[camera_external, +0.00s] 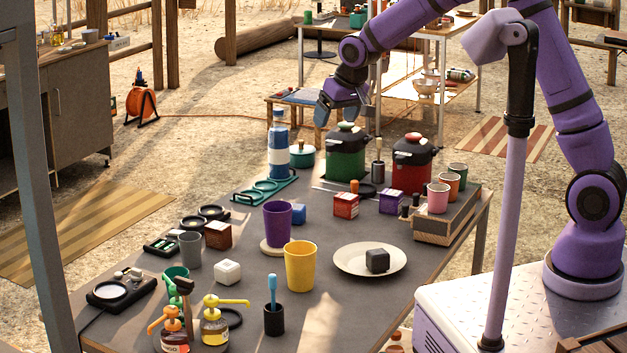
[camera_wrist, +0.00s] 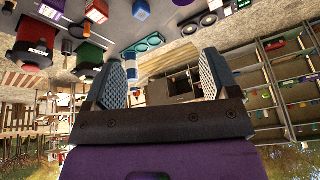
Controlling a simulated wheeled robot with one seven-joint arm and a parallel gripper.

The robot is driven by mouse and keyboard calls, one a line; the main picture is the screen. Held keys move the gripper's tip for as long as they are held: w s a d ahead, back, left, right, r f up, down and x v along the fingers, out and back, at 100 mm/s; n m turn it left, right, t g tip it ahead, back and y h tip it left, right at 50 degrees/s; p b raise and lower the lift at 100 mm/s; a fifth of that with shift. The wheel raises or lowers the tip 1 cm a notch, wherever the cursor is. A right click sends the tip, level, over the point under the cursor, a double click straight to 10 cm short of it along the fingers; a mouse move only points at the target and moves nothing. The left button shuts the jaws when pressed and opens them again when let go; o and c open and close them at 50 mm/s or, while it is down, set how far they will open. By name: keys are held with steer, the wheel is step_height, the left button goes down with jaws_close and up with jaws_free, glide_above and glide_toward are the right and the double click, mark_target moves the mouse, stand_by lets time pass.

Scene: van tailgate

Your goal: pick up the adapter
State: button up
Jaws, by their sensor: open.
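No object is plainly recognisable as the adapter at this size. Small block-like things on the dark table (camera_external: 330,312) include a white cube (camera_external: 227,272) left of the yellow cup, a black cube (camera_external: 377,261) on a cream plate (camera_external: 349,266), and a blue cube (camera_external: 298,213) behind the purple cup. My gripper (camera_external: 343,112) is open and empty, high above the table's far edge, near the green cooker and well away from these cubes. In the wrist view my gripper's two fingers (camera_wrist: 162,82) stand wide apart with nothing between them.
A green cooker (camera_external: 346,152), a red cooker (camera_external: 411,164) and a blue-white bottle (camera_external: 279,150) stand tall at the back. A purple cup (camera_external: 277,224), a yellow cup (camera_external: 299,267) and pump bottles (camera_external: 214,325) crowd the middle and front. The table's front right is fairly clear.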

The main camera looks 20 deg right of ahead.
steer(key=s+a+f+n, duration=0.2)
steer(key=a+f, duration=1)
steer(key=a, duration=0.2)
steer(key=n, duration=0.1)
glide_toward(228, 265)
steer(key=f, duration=0.1)
steer(key=x, duration=0.4)
steer(key=shift+d+f, duration=0.2)
steer(key=shift+d, duration=0.1)
steer(key=shift+a+x, duration=0.2)
steer(key=shift+x, duration=1.3)
steer(key=shift+a+x, duration=0.2)
steer(key=shift+x, duration=1.35)
steer(key=shift+w+r, duration=0.15)
steer(key=shift+w, duration=0.05)
steer(key=c, duration=1)
